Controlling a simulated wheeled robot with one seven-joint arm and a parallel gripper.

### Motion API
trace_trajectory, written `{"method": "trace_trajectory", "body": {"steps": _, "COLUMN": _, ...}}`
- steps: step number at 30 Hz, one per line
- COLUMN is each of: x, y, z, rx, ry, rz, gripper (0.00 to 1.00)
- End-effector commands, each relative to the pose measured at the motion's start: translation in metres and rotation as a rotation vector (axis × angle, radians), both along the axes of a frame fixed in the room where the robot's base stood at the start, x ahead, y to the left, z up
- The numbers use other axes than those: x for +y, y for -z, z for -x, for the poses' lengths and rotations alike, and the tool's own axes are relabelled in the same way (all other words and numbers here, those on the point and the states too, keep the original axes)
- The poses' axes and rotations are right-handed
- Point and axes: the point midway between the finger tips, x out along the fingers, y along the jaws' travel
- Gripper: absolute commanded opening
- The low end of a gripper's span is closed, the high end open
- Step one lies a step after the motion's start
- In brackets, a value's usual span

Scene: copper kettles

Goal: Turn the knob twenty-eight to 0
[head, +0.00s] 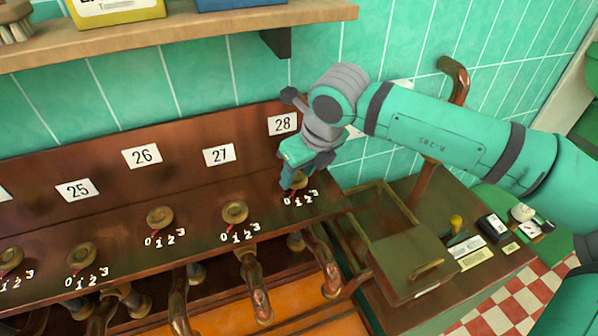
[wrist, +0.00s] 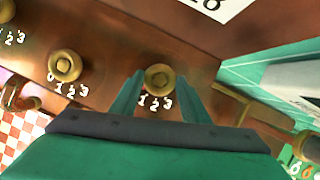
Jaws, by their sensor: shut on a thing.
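Knob twenty-eight (head: 301,180) is a round brass knob on the brown panel, below the white sign "28" (head: 282,124). White numbers 0 to 3 (head: 300,199) curve along its front, and a bit of red shows at its base. My gripper (head: 293,178) reaches down to it from above. In the wrist view the knob (wrist: 159,76) sits between the two green fingers of my gripper (wrist: 158,90), which are shut on it. Its 1, 2 and 3 show there; the 0 looks hidden behind a finger. I cannot tell exactly where its pointer stands.
Knob twenty-seven (head: 234,212) and knob twenty-six (head: 159,218) stand to the left on the same panel. A wooden shelf (head: 180,32) runs above. Copper pipes (head: 255,290) lie below the panel. A lidded box (head: 412,266) stands to the right.

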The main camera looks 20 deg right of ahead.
Motion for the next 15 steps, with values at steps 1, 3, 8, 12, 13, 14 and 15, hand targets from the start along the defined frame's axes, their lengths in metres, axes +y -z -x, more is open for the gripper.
{"method": "trace_trajectory", "body": {"steps": 1, "x": -0.0007, "y": -0.0007, "z": 0.0003, "rx": 0.000, "ry": 0.022, "rz": 0.004, "gripper": 0.19}}
{"method": "trace_trajectory", "body": {"steps": 3, "x": -0.0003, "y": -0.0004, "z": 0.0005, "rx": 0.000, "ry": 0.049, "rz": 0.004, "gripper": 0.19}}
{"method": "trace_trajectory", "body": {"steps": 8, "x": 0.0001, "y": -0.0004, "z": 0.0007, "rx": 0.000, "ry": 0.093, "rz": 0.003, "gripper": 0.19}}
{"method": "trace_trajectory", "body": {"steps": 12, "x": 0.0000, "y": -0.0006, "z": 0.0005, "rx": 0.000, "ry": 0.111, "rz": 0.003, "gripper": 0.19}}
{"method": "trace_trajectory", "body": {"steps": 13, "x": 0.0001, "y": -0.0005, "z": 0.0005, "rx": 0.000, "ry": 0.113, "rz": 0.002, "gripper": 0.19}}
{"method": "trace_trajectory", "body": {"steps": 14, "x": 0.0001, "y": -0.0005, "z": 0.0005, "rx": 0.000, "ry": 0.115, "rz": 0.002, "gripper": 0.19}}
{"method": "trace_trajectory", "body": {"steps": 15, "x": 0.0001, "y": -0.0005, "z": 0.0005, "rx": 0.000, "ry": 0.116, "rz": 0.002, "gripper": 0.19}}
